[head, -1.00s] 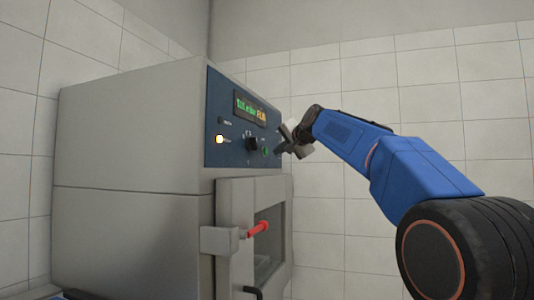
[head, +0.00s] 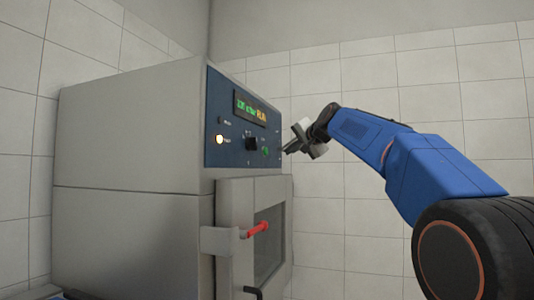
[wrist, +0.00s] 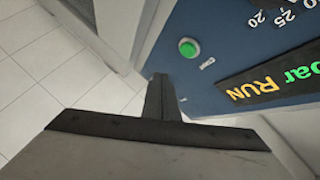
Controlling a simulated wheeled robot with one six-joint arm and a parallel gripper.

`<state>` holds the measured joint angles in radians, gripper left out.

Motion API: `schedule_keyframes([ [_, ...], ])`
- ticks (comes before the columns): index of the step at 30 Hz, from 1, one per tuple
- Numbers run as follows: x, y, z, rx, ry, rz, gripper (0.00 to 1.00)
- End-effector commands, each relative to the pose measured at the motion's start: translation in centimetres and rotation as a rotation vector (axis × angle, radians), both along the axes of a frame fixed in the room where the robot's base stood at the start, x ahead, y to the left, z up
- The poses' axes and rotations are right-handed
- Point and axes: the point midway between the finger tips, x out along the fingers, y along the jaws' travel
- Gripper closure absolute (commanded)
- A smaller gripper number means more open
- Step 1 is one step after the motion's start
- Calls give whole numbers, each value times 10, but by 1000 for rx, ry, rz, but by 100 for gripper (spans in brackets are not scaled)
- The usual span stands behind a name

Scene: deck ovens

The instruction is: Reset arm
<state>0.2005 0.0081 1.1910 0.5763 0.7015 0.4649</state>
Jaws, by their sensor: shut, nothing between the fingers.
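My gripper (head: 287,151) is at the right edge of the oven's blue control panel (head: 228,146) in the head view, at the end of my raised arm. In the wrist view its fingers (wrist: 162,97) are together and hold nothing. The panel fills the upper right of the wrist view, with a green button (wrist: 187,48) and a lit display (wrist: 275,82) whose readable part says "bar RUN". The fingertips appear apart from the green button; I cannot tell their exact distance from the panel.
The grey oven (head: 130,135) stands at the left. The tiled wall (head: 360,90) is behind, with open space to the right of the oven.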

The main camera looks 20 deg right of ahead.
Motion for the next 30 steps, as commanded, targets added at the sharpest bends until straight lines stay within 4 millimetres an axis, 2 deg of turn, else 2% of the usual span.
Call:
schedule_keyframes([
  [11,-1,1,-1,-2,2,0,100],
  [15,-17,8,-17,-34,32,10,100],
  [17,-30,13,-33,-64,60,20,100],
  [20,-61,25,-70,-129,121,44,100],
  [26,-133,45,-155,-271,251,104,100],
  [30,-188,56,-218,-372,339,156,100],
])
